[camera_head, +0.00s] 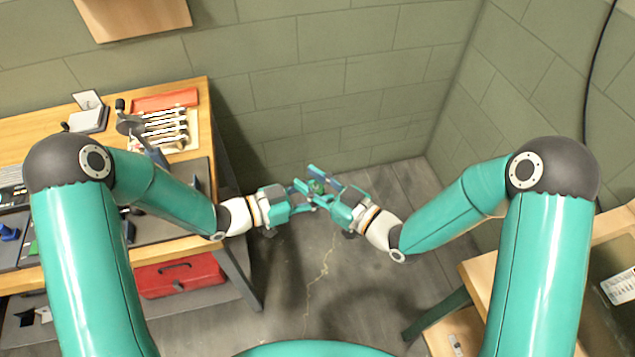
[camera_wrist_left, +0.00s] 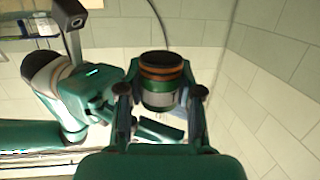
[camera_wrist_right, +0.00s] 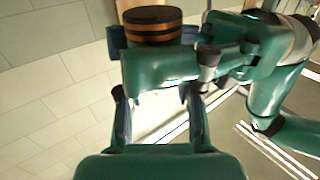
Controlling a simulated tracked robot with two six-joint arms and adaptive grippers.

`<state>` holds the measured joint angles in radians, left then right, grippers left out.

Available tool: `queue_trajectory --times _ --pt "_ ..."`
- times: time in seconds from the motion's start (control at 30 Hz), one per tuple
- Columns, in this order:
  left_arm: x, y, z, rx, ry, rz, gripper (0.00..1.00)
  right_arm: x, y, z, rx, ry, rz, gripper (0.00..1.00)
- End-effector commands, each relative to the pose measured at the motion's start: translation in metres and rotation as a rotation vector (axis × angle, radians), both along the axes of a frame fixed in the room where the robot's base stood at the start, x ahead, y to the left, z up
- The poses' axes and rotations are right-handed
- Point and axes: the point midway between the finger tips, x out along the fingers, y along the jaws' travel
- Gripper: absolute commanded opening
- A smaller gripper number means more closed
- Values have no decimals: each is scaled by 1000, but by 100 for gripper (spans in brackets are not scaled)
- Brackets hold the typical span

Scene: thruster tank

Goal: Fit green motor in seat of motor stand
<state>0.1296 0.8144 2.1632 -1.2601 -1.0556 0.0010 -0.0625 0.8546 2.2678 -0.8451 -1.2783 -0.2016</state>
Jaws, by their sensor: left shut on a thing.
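The green motor (camera_head: 316,186) is held in the air between my two grippers, over the floor between the benches. In the left wrist view the motor (camera_wrist_left: 162,82) shows a dark top, copper and green bands and a grey body. My left gripper (camera_head: 303,193) is shut on it, one finger on each side. My right gripper (camera_head: 336,187) meets it from the right. I cannot clearly identify the motor stand.
A wooden bench (camera_head: 40,108) at left carries a tray with wrenches (camera_head: 168,128), a grey clamp-like device (camera_head: 130,125) and small blue parts (camera_head: 8,232). A red toolbox (camera_head: 182,275) sits below. Another wooden bench (camera_head: 480,278) stands at lower right. The floor between is clear.

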Motion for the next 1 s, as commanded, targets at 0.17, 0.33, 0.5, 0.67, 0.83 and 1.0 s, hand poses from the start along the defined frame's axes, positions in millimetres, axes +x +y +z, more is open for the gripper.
queue_trajectory --times 0.17,0.33,0.5,0.67,0.83,1.0 --pt "0 0 0 0 -1 0 0 0 0 0 0 0 0 23" --pt "0 0 0 -1 0 0 0 0 0 0 0 0 1 0" --pt "1 0 0 -1 -1 1 40 -1 0 0 1 -1 3 0" --pt "0 0 0 0 0 1 64 -1 0 0 1 -1 2 0" --pt "0 0 0 0 0 0 64 -1 0 0 1 -1 1 0" --pt "0 2 0 0 0 1 64 0 0 0 1 -1 0 0"
